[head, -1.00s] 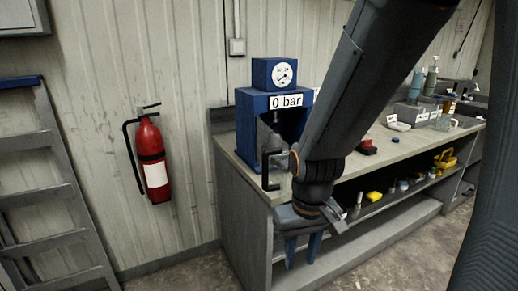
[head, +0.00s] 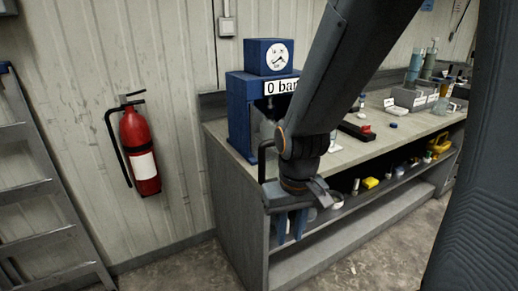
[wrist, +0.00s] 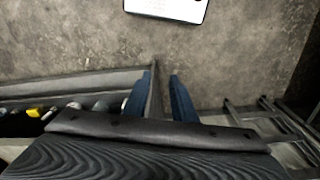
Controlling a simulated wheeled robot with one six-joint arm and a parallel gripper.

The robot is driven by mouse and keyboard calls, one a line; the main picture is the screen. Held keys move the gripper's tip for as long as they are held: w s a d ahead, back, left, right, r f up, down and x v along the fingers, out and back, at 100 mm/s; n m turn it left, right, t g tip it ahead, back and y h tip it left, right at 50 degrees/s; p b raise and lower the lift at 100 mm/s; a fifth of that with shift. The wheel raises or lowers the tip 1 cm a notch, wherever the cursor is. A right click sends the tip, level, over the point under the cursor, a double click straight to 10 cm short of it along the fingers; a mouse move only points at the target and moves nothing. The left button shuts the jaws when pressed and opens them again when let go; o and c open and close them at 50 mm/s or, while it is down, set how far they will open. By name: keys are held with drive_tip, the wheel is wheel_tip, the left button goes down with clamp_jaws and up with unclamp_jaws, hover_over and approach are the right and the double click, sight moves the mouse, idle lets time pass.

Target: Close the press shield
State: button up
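The blue press (head: 240,118) stands on the left end of the workbench, with a round gauge on top and a sign whose visible part reads "0 ba". A black bracket-shaped handle (head: 263,160) shows at its front, beside my arm. The shield panel itself is hard to make out, and my arm hides the right part of the press, so I cannot tell how far open it is. My gripper (head: 292,226) hangs in front of the bench edge, below and right of the handle, blue fingers pointing down. In the wrist view the fingers (wrist: 161,98) are apart with nothing held between them.
The workbench (head: 345,150) runs right, with bottles and small items on top and several items on the shelf below. A red fire extinguisher (head: 140,152) hangs on the wall left of the press. A ladder (head: 35,190) leans at far left. Floor is clear between ladder and bench.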

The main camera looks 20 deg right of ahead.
drive_tip(key=w+a+r+h, duration=0.1)
drive_tip(key=w+a+r, duration=0.2)
drive_tip(key=w+a+r+h+b, duration=0.1)
drive_tip(key=w+a+r, duration=0.2)
drive_tip(key=a+r, duration=0.1)
drive_tip(key=shift+w+a+h+b, duration=0.1)
drive_tip(key=shift+w+h+b, duration=0.1)
drive_tip(key=shift+h+b, duration=0.1)
clamp_jaws()
drive_tip(key=w+a+r+m+t+h+b, duration=0.1)
drive_tip(key=w+a+r+t+h, duration=0.1)
drive_tip(key=a+r, duration=0.35)
drive_tip(key=w+a+r+m+t+h, duration=0.1)
drive_tip(key=w+a+r+h, duration=0.15)
drive_tip(key=r, duration=0.55)
drive_tip(key=d+r+p+x, duration=0.1)
drive_tip(key=d+p+x, duration=0.1)
drive_tip(key=x, duration=0.9)
drive_tip(key=shift+s+d+f+m+y+p, duration=0.15)
drive_tip(key=shift+s+m+y+p, duration=0.2)
drive_tip(key=shift+y+p, duration=0.1)
